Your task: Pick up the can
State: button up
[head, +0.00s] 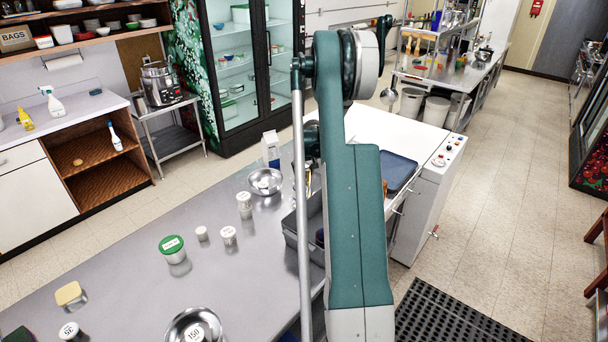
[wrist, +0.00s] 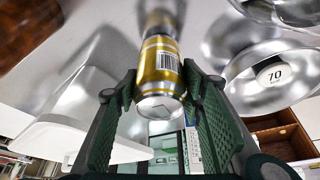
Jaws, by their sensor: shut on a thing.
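The can (wrist: 162,68) is gold with silver ends and a barcode, and is in the middle of the wrist view. My gripper (wrist: 159,76) is shut on it, with one dark green finger on each side. The can's near silver end faces the wrist camera. A blurred gold reflection shows on the steel counter beyond its far end. I cannot tell whether the can touches the counter. In the head view my arm hides most of the gripper and the can.
In the wrist view, a steel bowl marked 70 (wrist: 236,84) is at right. In the head view, the steel counter (head: 130,248) holds a bowl (head: 265,178), a carton (head: 271,152), a green-lidded tub (head: 172,245) and small containers. A grey bin is partly behind my arm.

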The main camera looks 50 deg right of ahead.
notch_tip(320, 180, up, 10)
jog(key=shift+f, duration=0.15)
dwell(0.4)
